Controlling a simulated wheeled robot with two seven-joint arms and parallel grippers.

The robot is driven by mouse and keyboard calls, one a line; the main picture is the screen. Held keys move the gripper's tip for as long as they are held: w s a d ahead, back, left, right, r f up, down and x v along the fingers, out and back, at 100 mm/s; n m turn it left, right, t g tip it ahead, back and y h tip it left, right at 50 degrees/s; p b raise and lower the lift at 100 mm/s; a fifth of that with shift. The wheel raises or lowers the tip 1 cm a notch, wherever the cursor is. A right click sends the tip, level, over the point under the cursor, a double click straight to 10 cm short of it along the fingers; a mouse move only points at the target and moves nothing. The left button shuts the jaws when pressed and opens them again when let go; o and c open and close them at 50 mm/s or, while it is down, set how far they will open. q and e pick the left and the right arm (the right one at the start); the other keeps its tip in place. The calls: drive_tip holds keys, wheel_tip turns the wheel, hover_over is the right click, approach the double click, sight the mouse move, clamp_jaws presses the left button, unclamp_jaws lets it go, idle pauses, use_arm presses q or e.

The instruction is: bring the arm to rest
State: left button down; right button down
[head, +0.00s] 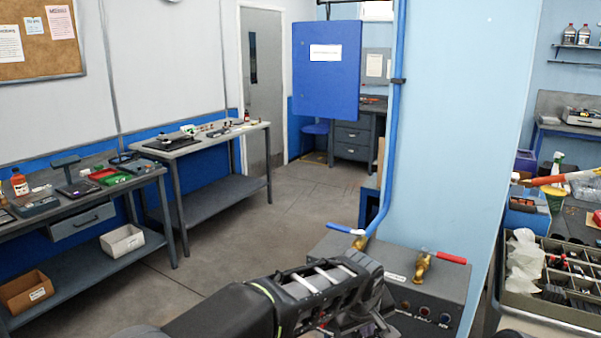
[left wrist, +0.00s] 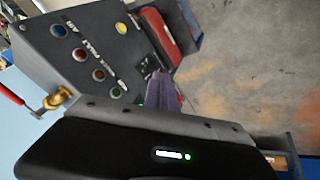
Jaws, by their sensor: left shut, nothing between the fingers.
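My left arm comes in from the bottom of the head view, and its gripper (head: 378,328) is at the bottom edge, in front of a grey control box (head: 440,284). The fingers are partly hidden by the arm and cut off by the frame. In the left wrist view the dark gripper body, with a small green light, fills the bottom. The fingers (left wrist: 160,90) show in front of the box's button panel (left wrist: 75,35); they are shut with nothing between them. I cannot tell whether they touch the box. My right gripper is not in view.
The box carries a red-handled brass valve (head: 424,264) and a blue-handled valve (head: 345,229) on a blue pipe. A light blue wall (head: 455,130) rises behind. Workbenches (head: 215,137) stand at left, a divided tray (head: 560,312) at right. The middle floor is clear.

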use_arm(q)
drive_tip(key=s+a+f+g, duration=0.15)
drive_tip(key=a+f, duration=0.25)
drive_tip(key=f, duration=0.4)
drive_tip(key=s+a+f+m, duration=0.1)
drive_tip(key=s+a+f, duration=0.25)
drive_tip(key=f, duration=0.45)
drive_tip(key=s+a+f+g, duration=0.1)
drive_tip(key=a+f, duration=0.4)
drive_tip(key=f, duration=0.3)
drive_tip(key=s+a+f, duration=0.3)
drive_tip(key=s+f, duration=0.1)
drive_tip(key=s, duration=0.4)
drive_tip(key=s+a+f+g+h, duration=0.1)
drive_tip(key=s+a+f, duration=0.2)
drive_tip(key=s, duration=0.5)
drive_tip(key=s+a+f, duration=0.2)
drive_tip(key=s+f, duration=0.3)
drive_tip(key=s, duration=0.3)
drive_tip(key=shift+a+f+g+h, duration=0.15)
drive_tip(key=shift+a+g+h, duration=0.2)
drive_tip(key=shift+a+h, duration=0.05)
drive_tip(key=c, duration=2.2)
unclamp_jaws()
